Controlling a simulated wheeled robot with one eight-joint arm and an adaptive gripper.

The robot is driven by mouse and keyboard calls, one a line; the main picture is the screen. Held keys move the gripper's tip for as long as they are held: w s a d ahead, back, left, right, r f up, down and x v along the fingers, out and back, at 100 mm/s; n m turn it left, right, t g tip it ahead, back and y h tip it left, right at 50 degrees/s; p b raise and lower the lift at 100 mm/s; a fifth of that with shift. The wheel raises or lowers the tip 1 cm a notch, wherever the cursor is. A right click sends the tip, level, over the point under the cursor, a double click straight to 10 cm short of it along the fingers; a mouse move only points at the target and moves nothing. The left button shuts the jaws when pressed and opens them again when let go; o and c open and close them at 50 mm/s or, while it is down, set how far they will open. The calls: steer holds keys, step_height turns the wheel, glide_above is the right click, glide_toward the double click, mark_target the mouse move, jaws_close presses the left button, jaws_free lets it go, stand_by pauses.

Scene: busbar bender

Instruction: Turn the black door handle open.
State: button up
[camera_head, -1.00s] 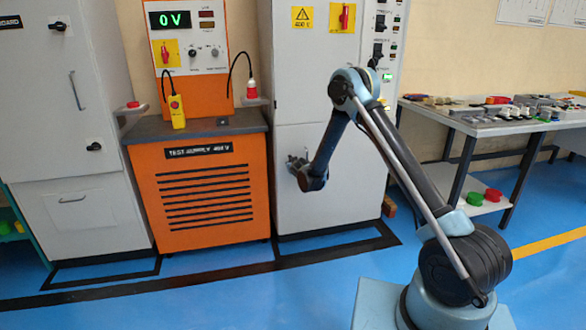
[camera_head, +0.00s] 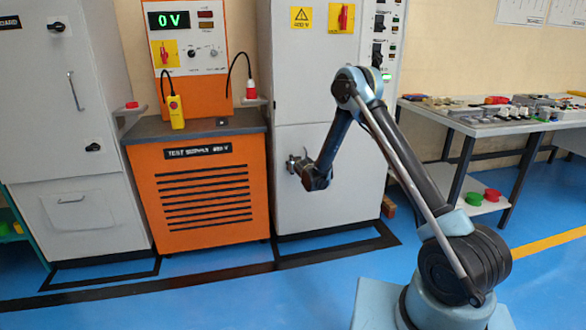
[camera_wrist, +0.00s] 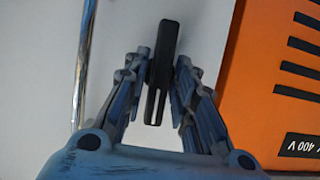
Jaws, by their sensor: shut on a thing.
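The black door handle (camera_wrist: 163,50) is a slim bar with a slot in its lower part, on a pale grey door. In the wrist view it stands nearly upright, leaning slightly. My gripper (camera_wrist: 164,72) is shut on it, with one finger on each side of its middle. In the head view my gripper (camera_head: 294,163) is at the left part of the grey cabinet's lower door (camera_head: 345,195). The handle is too small and covered to make out there. The door looks closed in the head view.
A chrome bar (camera_wrist: 83,65) runs along the left in the wrist view. The orange test supply unit (camera_head: 205,190) stands close to the left of the cabinet. A bench with parts (camera_head: 475,122) is at the right. The blue floor before the cabinet is clear.

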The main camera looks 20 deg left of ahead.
steer(key=o, duration=0.9)
steer(key=shift+w+f, duration=0.1)
steer(key=shift+w, duration=0.2)
steer(key=shift+c, duration=0.2)
steer(key=shift+s, duration=0.2)
steer(key=v, duration=1.1)
steer(key=shift+s+d+r, duration=0.2)
steer(key=shift+s, duration=0.1)
